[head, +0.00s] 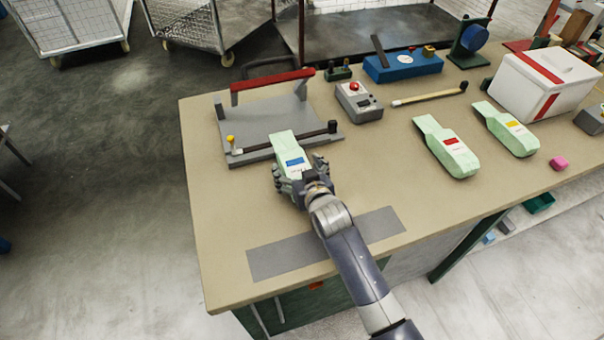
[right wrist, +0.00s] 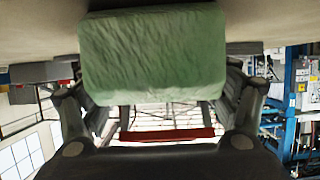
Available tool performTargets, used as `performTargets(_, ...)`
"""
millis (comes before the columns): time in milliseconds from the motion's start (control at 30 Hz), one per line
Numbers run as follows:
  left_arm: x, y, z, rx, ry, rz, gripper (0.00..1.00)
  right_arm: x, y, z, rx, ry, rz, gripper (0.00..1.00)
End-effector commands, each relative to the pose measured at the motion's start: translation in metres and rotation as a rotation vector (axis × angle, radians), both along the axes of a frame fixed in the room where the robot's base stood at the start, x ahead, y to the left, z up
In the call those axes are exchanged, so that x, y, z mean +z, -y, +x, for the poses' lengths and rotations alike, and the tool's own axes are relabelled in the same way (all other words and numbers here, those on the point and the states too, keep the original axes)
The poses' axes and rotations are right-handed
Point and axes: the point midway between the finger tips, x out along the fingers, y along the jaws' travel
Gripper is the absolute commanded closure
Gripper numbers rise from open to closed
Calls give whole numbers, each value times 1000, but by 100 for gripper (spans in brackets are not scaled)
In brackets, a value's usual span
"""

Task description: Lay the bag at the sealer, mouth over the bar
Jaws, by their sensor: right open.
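The pale green bag with a blue label (head: 290,151) lies at the front of the sealer (head: 270,113). Its far end, the mouth, covers part of the sealer's dark bar (head: 313,133). The sealer's red-handled arm (head: 272,79) is raised at the back. My right gripper (head: 299,167) is open, with its fingers on both sides of the bag's near part. In the right wrist view the bag (right wrist: 152,58) spans the space between the fingers; contact cannot be told. My left gripper is not in view.
Two more green bags, with red (head: 450,152) and yellow (head: 513,129) labels, lie to the right. A white box (head: 530,85) stands farther right. A grey mat (head: 284,257) lies in front.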

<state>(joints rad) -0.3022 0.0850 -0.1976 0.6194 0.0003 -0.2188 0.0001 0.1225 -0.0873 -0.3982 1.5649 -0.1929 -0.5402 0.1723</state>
Motion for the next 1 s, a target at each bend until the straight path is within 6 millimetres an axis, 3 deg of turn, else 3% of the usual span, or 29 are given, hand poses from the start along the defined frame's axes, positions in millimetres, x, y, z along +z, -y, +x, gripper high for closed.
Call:
performTargets(167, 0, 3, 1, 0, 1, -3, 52, 6, 5, -16, 0, 0, 1, 19)
performTargets(700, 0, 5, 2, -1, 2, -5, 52, 39, 30, -92, 1, 0, 0, 19)
performTargets(1000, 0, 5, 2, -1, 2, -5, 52, 45, 33, -104, 1, 0, -1, 19)
